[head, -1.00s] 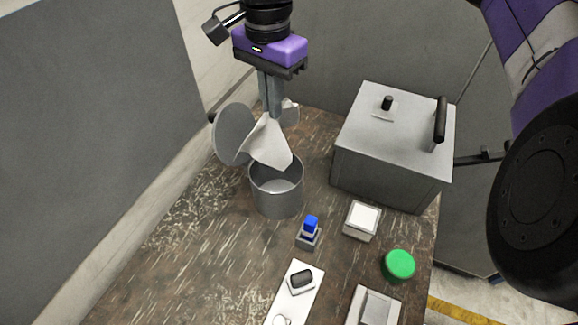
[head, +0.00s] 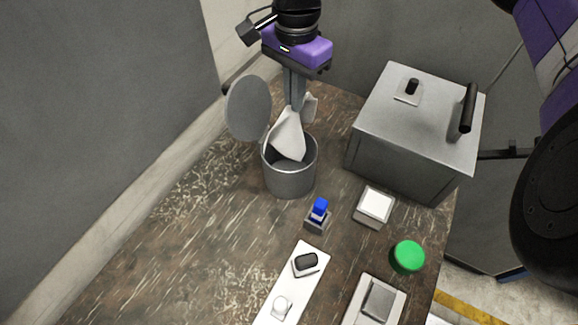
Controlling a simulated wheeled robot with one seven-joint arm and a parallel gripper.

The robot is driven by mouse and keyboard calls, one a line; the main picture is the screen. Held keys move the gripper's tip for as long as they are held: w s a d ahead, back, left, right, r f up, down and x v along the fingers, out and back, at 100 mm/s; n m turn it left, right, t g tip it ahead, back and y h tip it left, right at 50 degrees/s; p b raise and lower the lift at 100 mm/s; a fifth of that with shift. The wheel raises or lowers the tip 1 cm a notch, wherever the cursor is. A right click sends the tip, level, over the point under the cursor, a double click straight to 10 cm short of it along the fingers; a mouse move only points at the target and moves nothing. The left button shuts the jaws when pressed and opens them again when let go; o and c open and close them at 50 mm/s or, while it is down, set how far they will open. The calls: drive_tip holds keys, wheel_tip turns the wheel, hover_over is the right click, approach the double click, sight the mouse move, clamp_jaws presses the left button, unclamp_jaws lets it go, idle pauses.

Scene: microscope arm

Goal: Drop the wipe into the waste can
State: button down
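The white wipe (head: 287,135) hangs from my gripper (head: 297,106). Its lower part reaches into the mouth of the grey waste can (head: 290,181). My gripper points down above the back of the can, with its fingers close together at the wipe's top. Another bit of white cloth shows to the right of the fingers. The can's round lid (head: 248,108) stands open at its left. The can's floor is partly hidden by the wipe and the front wall.
A grey metal box (head: 409,143) with a black handle stands right of the can. The table's left side is clear.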

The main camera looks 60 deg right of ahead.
drive_tip(key=c, duration=1)
unclamp_jaws()
drive_tip(key=o, duration=0.7)
wheel_tip(320, 180, up, 6)
drive_tip(key=shift+f+p, duration=0.25)
drive_tip(key=shift+p, duration=0.7)
drive_tip(key=shift+r+b, duration=1)
drive_tip(key=shift+r, duration=2.9)
